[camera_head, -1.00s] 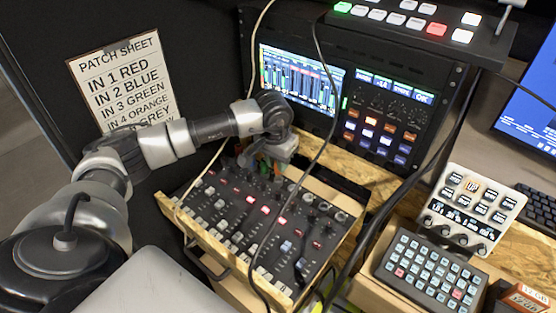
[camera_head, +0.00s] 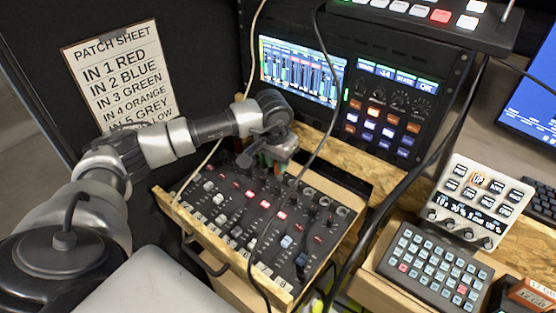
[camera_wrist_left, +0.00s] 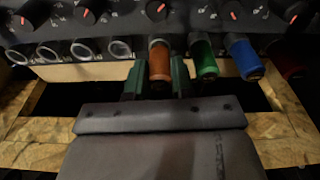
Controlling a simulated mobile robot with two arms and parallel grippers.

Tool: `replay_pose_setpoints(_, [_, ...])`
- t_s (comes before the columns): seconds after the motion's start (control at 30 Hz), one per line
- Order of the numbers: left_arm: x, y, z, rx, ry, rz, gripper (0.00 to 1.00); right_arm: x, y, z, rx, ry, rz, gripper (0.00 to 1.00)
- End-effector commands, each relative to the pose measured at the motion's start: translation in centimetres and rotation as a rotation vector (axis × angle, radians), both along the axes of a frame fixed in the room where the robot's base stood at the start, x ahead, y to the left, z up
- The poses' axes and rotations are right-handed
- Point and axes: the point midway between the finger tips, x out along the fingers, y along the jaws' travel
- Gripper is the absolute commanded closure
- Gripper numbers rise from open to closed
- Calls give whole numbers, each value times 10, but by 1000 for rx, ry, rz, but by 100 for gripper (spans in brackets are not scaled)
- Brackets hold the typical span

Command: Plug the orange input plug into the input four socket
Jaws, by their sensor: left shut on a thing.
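In the left wrist view the orange input plug (camera_wrist_left: 160,62) sits between the green-tipped fingers of my left gripper (camera_wrist_left: 159,78), which is shut on it. The plug points at the mixer's (camera_wrist_left: 110,20) back row of sockets, in line with the place beside the green plug (camera_wrist_left: 205,60). Its front end meets a silver ring there; I cannot tell whether it is fully seated. In the head view my left gripper (camera_head: 274,158) is at the back edge of the mixer (camera_head: 240,215), and the plug is hidden. My right gripper is not in view.
A blue plug (camera_wrist_left: 243,58) and a dark red plug (camera_wrist_left: 287,62) stand right of the green one. Several empty silver-ringed sockets (camera_wrist_left: 84,49) lie to the left. Loose cables cross in front of the mixer. A patch sheet (camera_head: 115,75) hangs behind my arm.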

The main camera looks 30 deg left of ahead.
Motion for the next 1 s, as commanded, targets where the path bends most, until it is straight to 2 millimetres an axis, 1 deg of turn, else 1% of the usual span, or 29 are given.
replay_pose_setpoints(0.27, [0,0,-7,0,0,0,100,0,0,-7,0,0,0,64])
replay_pose_setpoints(0.3, [0,0,-6,0,0,0,72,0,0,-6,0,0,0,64])
replay_pose_setpoints(0.47, [0,0,-6,0,0,0,48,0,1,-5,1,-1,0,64])
replay_pose_setpoints(0.77, [0,0,-4,0,-1,0,47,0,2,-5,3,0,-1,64])
replay_pose_setpoints(0.87, [0,0,4,-1,-3,0,47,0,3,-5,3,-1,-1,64])
replay_pose_setpoints(0.97, [-2,0,21,0,-6,-1,47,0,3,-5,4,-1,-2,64])
replay_pose_setpoints(1.0, [-3,0,29,0,-5,0,47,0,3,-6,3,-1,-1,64])
